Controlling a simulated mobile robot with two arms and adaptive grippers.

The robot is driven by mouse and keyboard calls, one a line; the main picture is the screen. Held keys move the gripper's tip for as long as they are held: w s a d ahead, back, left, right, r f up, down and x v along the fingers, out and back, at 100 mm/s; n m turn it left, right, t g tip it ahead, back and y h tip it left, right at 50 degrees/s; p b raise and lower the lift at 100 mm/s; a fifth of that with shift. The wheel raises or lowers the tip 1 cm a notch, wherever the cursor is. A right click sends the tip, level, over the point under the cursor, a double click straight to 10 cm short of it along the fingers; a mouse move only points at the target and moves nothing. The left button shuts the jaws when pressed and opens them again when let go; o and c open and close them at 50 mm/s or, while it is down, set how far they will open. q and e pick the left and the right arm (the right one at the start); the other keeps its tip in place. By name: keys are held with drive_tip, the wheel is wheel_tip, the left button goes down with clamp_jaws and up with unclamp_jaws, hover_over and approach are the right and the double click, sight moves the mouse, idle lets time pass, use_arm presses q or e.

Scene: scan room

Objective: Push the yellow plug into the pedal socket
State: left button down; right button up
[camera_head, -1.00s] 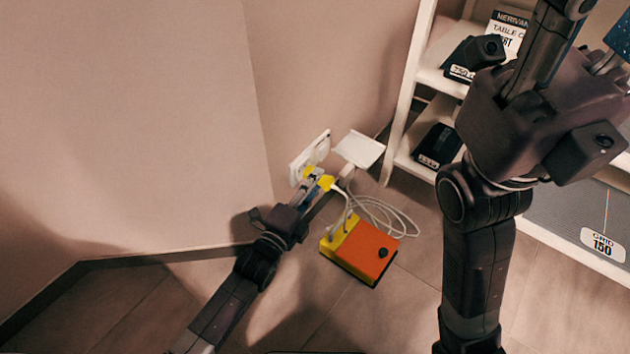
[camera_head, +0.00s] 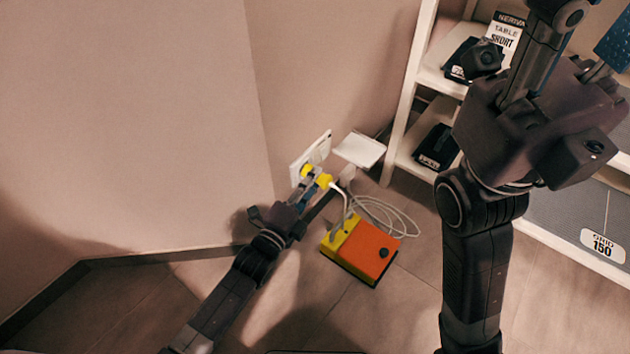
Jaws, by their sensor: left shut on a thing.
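The yellow plug (camera_head: 324,181) is at the tip of my left gripper (camera_head: 315,178), with a white cable running down from it. The gripper is shut on the plug, close in front of the white wall plate (camera_head: 322,148). A second yellow patch (camera_head: 306,170) shows at the plate's lower part; I cannot tell whether it is the pedal socket or part of the plug. The fingers hide the contact, so I cannot tell how far in the plug is. The orange and yellow pedal box (camera_head: 367,251) sits on the floor below.
Coiled white cable (camera_head: 390,213) lies on the floor behind the box. A small white shelf plate (camera_head: 360,149) is right of the wall plate. A white shelf unit (camera_head: 408,92) with dark boxes stands at the right, partly behind my right arm. Floor at front is clear.

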use_arm(q)
drive_tip(key=shift+w+a, duration=0.25)
drive_tip(key=shift+a, duration=0.05)
drive_tip(key=c, duration=1.6)
unclamp_jaws()
drive_tip(key=shift+s+a, duration=0.1)
